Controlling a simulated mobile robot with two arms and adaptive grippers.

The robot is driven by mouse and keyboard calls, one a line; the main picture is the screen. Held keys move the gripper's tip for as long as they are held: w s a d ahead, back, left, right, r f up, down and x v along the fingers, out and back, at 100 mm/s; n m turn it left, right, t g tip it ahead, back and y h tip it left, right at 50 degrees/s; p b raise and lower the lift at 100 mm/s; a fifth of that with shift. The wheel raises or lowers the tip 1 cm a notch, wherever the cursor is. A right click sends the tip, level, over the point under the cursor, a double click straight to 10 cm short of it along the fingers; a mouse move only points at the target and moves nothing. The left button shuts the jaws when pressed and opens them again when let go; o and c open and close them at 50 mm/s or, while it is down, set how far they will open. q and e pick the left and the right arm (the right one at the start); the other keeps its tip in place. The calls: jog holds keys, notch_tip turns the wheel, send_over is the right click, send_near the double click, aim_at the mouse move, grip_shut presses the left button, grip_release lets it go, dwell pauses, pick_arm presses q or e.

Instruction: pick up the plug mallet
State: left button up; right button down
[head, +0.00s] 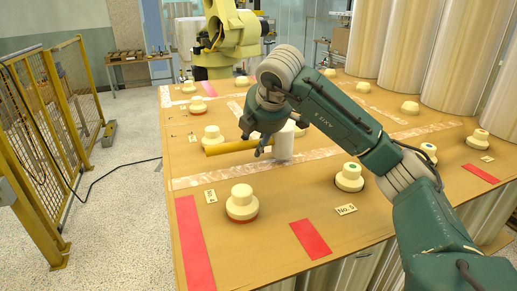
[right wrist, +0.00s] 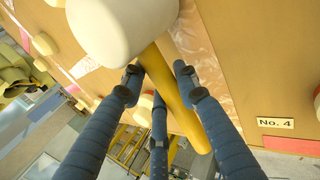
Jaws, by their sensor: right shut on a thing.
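The plug mallet has a white cylindrical head (head: 284,146) and a yellow handle (head: 226,148) that points left, roughly level, over the wooden board. My right gripper (head: 261,146) comes down from above and is shut on the handle close to the head. In the right wrist view the white head (right wrist: 108,28) fills the top, and the yellow handle (right wrist: 180,95) runs down between the blue fingers of my right gripper (right wrist: 157,88). I cannot tell whether the mallet touches the board. My left gripper is out of view.
The wooden board (head: 270,215) carries several cream plugs, one (head: 242,202) near its front, and red strips (head: 310,238). Large pale cylinders (head: 410,45) stand at the back right. A yellow robot arm (head: 228,35) stands behind. A yellow fence (head: 45,130) is at left.

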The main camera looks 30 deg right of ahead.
notch_tip(320, 180, up, 18)
jog(key=shift+b, duration=0.4)
